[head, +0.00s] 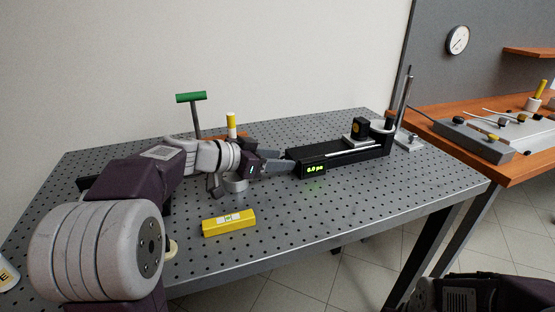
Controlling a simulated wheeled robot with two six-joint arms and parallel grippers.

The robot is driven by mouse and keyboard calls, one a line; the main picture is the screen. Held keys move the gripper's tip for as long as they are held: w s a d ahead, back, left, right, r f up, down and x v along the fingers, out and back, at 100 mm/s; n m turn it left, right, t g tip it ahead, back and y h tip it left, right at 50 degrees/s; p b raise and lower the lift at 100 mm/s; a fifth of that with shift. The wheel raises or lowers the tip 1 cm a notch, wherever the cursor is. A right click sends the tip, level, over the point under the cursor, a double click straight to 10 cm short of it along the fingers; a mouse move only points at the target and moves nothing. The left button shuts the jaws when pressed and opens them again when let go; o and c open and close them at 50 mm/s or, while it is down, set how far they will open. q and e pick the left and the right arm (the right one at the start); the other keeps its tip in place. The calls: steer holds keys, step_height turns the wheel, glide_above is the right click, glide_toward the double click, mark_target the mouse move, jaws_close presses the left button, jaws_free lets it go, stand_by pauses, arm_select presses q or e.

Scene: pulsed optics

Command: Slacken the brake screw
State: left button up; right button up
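A long black stage (345,157) with a green lit readout (314,169) stands on the perforated metal table. My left gripper (287,160) reaches in from the left, with its fingertips at the left end of the stage. The fingers are small and dark here, and I cannot tell whether they are apart or shut on something. I cannot make out the brake screw; the gripper may cover it. My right gripper is out of view; only part of my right arm shows at the bottom right.
A yellow spirit level (229,223) lies in front of my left arm. A green-handled T-shaped tool (192,98) and a yellow-and-white cylinder (231,125) stand behind it. A post (404,105) rises near the stage's right end. The table's front right is clear.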

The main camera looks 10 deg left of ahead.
arm_select(q)
steer(key=p+v, duration=0.1)
steer(key=v, duration=0.8)
steer(key=w+a+r+m+g+h+p, duration=0.1)
steer(key=p, duration=0.6)
steer(key=shift+a+f+p, duration=0.1)
steer(key=shift+f+p, duration=0.15)
steer(key=shift+p, duration=0.05)
steer(key=shift+f+m, duration=0.25)
steer(key=shift+m, duration=0.05)
steer(key=shift+w+d+f+b, duration=0.1)
steer(key=shift+d+f+b, duration=0.05)
steer(key=shift+d+b, duration=0.15)
steer(key=x, duration=0.8)
steer(key=shift+w+d+f, duration=0.1)
steer(key=shift+d, duration=0.1)
